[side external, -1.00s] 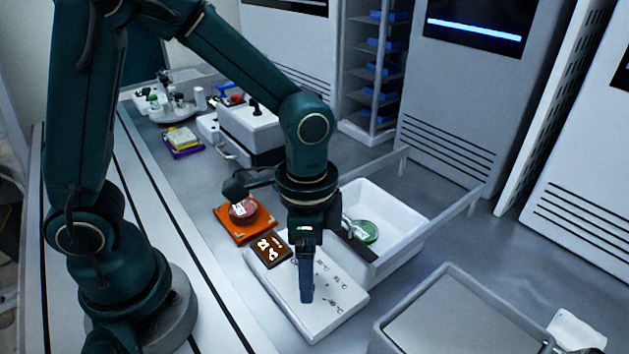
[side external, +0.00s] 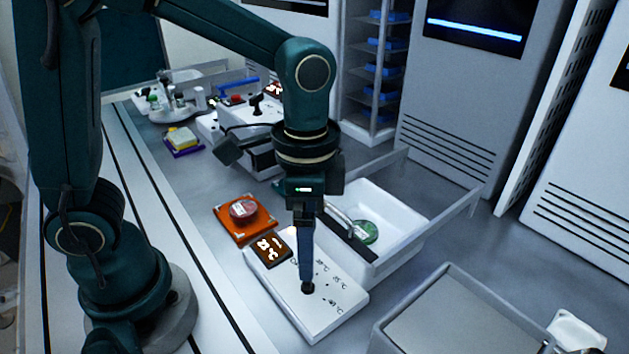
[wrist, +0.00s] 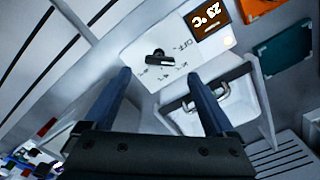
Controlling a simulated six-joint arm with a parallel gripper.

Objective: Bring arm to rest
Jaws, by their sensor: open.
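My gripper (side external: 306,280) is open and empty, pointing down above a white hotplate-like unit (side external: 335,312). A black knob (side external: 308,288) on that unit shows just under the fingertips in the side view. In the wrist view my gripper (wrist: 157,76) has its two blue fingers spread wide, and the knob (wrist: 158,57) stands between and beyond them, apart from both. The unit has printed temperature marks and an orange-lit display (side external: 270,249), which reads about 23 °C in the wrist view (wrist: 208,18).
A green-lidded dish (side external: 364,231) lies in the bin. A grey tray (side external: 445,318) stands front right. Clear rails guard the bench's far side.

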